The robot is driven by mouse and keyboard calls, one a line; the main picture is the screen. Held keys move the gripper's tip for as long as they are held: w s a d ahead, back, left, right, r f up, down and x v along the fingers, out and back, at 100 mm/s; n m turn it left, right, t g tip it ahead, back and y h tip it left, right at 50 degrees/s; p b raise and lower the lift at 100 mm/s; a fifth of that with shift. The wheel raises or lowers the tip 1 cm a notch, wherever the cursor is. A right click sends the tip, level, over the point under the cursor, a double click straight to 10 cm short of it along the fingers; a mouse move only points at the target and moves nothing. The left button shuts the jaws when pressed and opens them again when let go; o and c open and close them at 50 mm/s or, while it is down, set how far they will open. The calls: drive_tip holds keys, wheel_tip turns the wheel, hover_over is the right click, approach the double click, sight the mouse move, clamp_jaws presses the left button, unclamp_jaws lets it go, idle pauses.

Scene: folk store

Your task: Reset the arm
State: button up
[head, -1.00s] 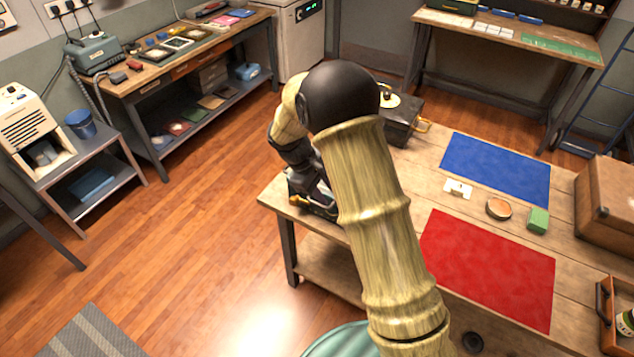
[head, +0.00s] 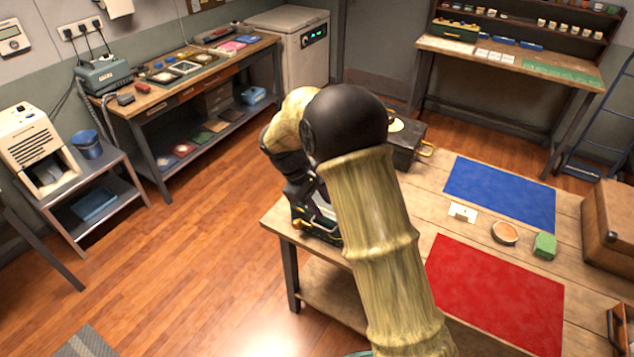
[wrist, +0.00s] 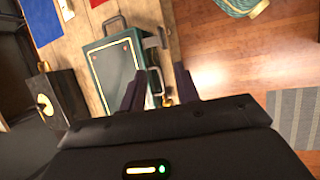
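My arm, with bamboo-like links and a black joint, crosses the middle of the head view. A dark green, light-edged case (wrist: 116,66) with a metal handle lies on the table just beyond the fingers. In the head view the gripper's tips are mostly hidden by my arm, near the table's left corner.
A black box (head: 406,140) with a brass handle stands near the gripper. A blue mat (head: 500,190), red mat (head: 495,300), white card (head: 462,212), round orange dish (head: 505,232) and green block (head: 544,245) lie to the right. Open floor (head: 190,270) is left of the table.

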drive_tip(key=s+d+r+m+t+y, duration=0.1)
drive_tip(key=s+d+m, duration=0.3)
drive_tip(key=s, duration=0.6)
drive_tip(key=s+d+r+m+t+y, duration=0.2)
drive_tip(key=s+d+m+y, duration=0.2)
drive_tip(key=s, duration=0.5)
drive_tip(key=shift+s+d+r+m, duration=0.4)
drive_tip(key=shift+d+m, duration=0.35)
drive_tip(key=shift+m, duration=0.35)
